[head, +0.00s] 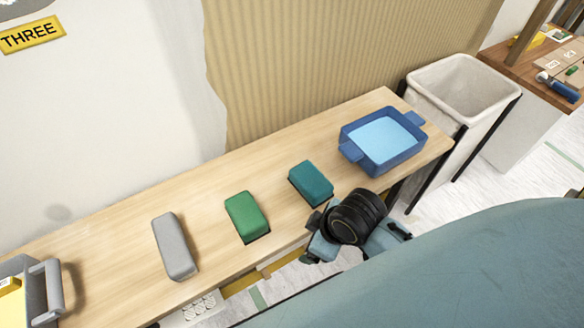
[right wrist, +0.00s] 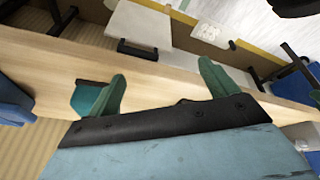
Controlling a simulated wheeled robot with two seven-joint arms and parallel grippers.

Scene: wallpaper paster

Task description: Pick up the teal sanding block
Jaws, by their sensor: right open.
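The teal sanding block (head: 311,183) lies flat on the wooden table, between the green block (head: 247,217) and the blue tray. My right gripper (head: 318,234) is at the table's front edge, on the near side of the teal block and apart from it. The wrist partly hides its fingers in the head view. In the right wrist view my right gripper (right wrist: 160,70) is open with nothing between its fingers. The teal block (right wrist: 85,97) shows there beside and partly behind the left finger. My left gripper is not in view.
A blue tray (head: 351,150) with light blue contents stands at the table's right end. A grey block (head: 174,246) lies left of the green one. A grey handled container (head: 47,290) is at the far left. A white bin (head: 425,90) stands beyond the table's right end.

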